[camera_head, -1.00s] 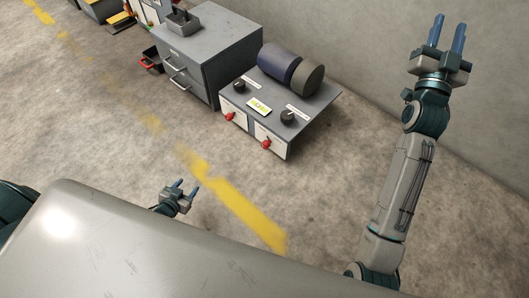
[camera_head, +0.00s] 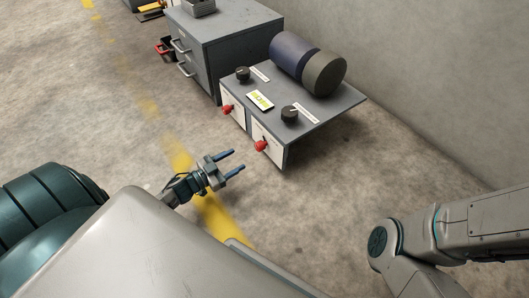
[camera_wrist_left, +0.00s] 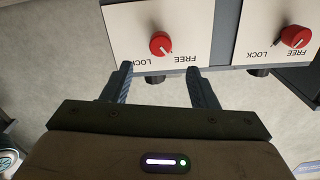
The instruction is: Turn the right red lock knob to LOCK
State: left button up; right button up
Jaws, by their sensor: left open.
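The right red lock knob (camera_head: 261,146) sits on the white front panel of the grey bench, right of the left red knob (camera_head: 228,109). In the left wrist view, which shows the labels upside down, the right knob (camera_wrist_left: 160,43) is the one on the left. Its white mark points toward FREE. My left gripper (camera_head: 237,161) is open and empty, in front of the panel and apart from the knob. In the left wrist view its fingers (camera_wrist_left: 159,69) stand either side of the knob's line. My right gripper is out of view; only my right arm shows at lower right.
The bench top (camera_head: 335,104) carries two black knobs (camera_head: 290,113), a lit display (camera_head: 260,101) and a spool (camera_head: 296,57) with dark blue and grey parts. A grey drawer cabinet (camera_head: 225,45) stands to the left. Floor before the bench is clear.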

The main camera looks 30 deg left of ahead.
aim_at(257, 148)
pick_arm(q)
jog(key=b+x, duration=0.4)
jog(key=x, duration=0.5)
jog(key=shift+w+f, duration=0.1)
jog(key=shift+w, duration=0.1)
jog(key=shift+w+d, duration=0.2)
jog(key=shift+w, duration=0.2)
jog(key=c, duration=1)
